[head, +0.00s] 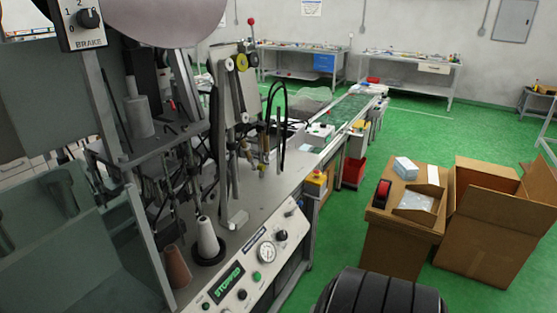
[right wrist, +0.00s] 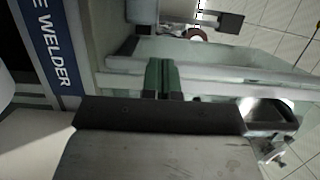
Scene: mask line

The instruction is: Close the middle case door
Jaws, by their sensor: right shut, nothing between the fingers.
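Grey-green translucent case panels (head: 85,235) stand along the left side of the machine in the head view. One panel edge runs upright beside the open work area, where spindles and cones show. I cannot tell for sure which panel is the middle door. In the right wrist view, a pale translucent panel with a light edge (right wrist: 225,72) crosses behind the fingers. My right gripper (right wrist: 163,92) is shut and empty, close to this panel; whether it touches is unclear. Neither gripper shows in the head view.
The machine's control panel (head: 245,275) reads STOPPED. Workbenches (head: 410,70) line the back wall. A blue WELDER label (right wrist: 50,45) shows in the right wrist view.

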